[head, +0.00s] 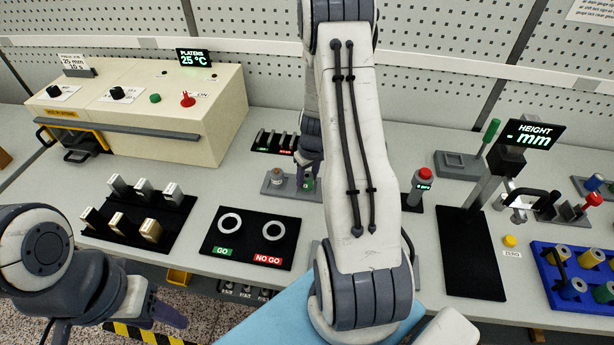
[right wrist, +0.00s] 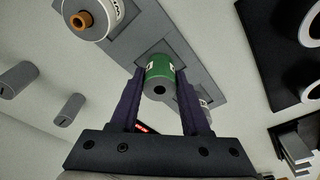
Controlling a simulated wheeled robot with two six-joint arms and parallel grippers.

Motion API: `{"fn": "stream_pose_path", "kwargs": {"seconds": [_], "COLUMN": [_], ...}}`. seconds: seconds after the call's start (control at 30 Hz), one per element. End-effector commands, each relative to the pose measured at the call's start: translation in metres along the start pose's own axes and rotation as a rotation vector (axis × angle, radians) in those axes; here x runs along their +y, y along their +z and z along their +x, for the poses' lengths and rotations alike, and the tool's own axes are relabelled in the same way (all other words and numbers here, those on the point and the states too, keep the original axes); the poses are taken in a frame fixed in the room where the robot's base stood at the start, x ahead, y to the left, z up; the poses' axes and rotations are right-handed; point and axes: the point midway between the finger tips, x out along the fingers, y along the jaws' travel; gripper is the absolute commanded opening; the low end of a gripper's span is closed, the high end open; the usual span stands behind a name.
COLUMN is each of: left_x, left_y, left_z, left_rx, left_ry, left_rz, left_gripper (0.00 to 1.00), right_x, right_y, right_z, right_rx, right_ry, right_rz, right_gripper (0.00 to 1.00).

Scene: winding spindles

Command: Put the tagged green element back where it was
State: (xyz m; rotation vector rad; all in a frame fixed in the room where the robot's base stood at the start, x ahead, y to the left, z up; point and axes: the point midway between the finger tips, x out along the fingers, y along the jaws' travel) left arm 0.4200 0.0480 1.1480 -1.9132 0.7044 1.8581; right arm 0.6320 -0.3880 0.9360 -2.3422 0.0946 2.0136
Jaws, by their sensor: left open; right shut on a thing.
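The green element (right wrist: 160,68), a short green cylinder with a white tag and a grey end with a dark hole, is between the two dark fingers of my right gripper (right wrist: 159,77), which is shut on it. In the head view the green element (head: 307,184) shows small under my right gripper (head: 309,168), at the right part of a grey plate (head: 290,192). I cannot tell whether it touches the plate. A white element with an orange-brown core (right wrist: 101,14) stands on the same plate. My left gripper (head: 160,316) is open and empty at the lower left.
A GO / NO GO board (head: 247,246) with two white rings lies in front of the plate. A black rack (head: 276,142) stands behind it, and a red-topped device (head: 420,188) to its right. Black blocks with metal pieces (head: 133,222), a height gauge (head: 470,254) and a blue tray (head: 553,286) stand further out.

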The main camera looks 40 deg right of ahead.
Motion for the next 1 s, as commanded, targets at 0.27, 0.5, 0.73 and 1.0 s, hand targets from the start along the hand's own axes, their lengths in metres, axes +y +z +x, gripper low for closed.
{"fn": "stream_pose_path", "kwargs": {"seconds": [0.27, 0.5, 0.73, 1.0], "left_x": [0.000, 0.000, 0.000, 0.000], "left_y": [0.000, 0.000, 0.000, 0.000], "left_z": [0.005, 0.004, -0.002, 0.006], "left_rx": [0.000, 0.000, 0.000, 0.000], "left_ry": [0.000, 0.000, 0.000, 0.000], "left_rz": [0.000, 0.000, 0.000, 0.000], "left_gripper": [0.50, 0.50, 0.50, 0.50], "right_x": [0.000, 0.000, 0.000, 0.001], "right_y": [0.001, 0.000, 0.000, -0.001], "right_z": [0.004, 0.002, -0.002, -0.047], "right_rx": [0.000, 0.000, 0.000, 0.007], "right_ry": [0.000, 0.000, 0.000, 0.003], "right_rz": [0.000, 0.000, -0.001, -0.001], "right_gripper": [0.50, 0.76, 0.76, 0.76]}}
